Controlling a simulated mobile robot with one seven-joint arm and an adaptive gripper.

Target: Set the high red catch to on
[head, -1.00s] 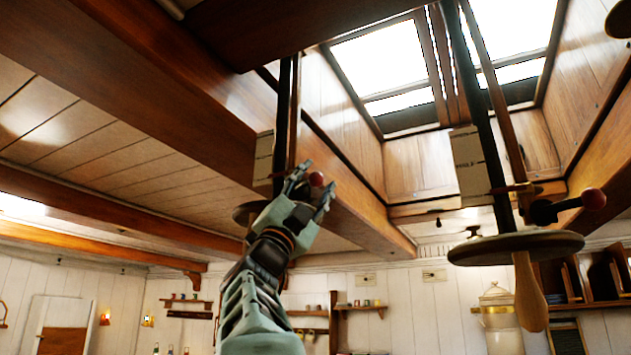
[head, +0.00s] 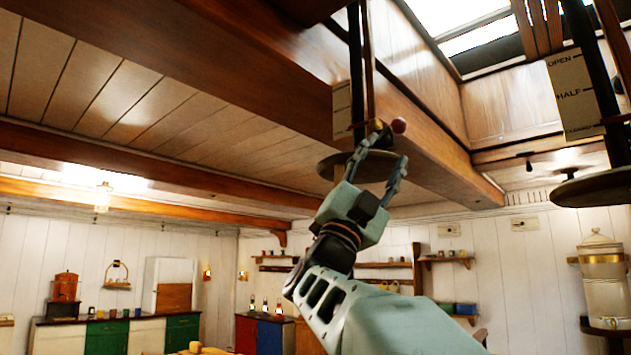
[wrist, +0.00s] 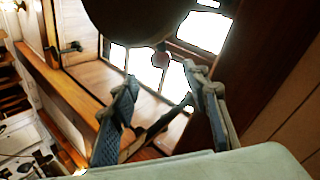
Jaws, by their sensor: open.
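A small red ball knob (head: 399,125) sits on a dark rod assembly that hangs from the ceiling beam, above a round disc (head: 335,163) and beside a pale scale board (head: 342,110). My gripper (head: 388,146) is open just below and around the knob's level, its fingers pointing up. In the head view the fingertips overlap the knob's area; I cannot tell if they touch it. In the wrist view a reddish knob (wrist: 160,58) shows beyond and between the open fingers (wrist: 165,88), under a dark round disc (wrist: 125,15). No gripped thing is visible.
A second hanging rod with a scale board (head: 577,95) marked OPEN and HALF, and its disc (head: 598,188), stand to the right. A heavy wooden beam (head: 270,75) runs close behind my gripper. A white urn (head: 603,275) stands at right.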

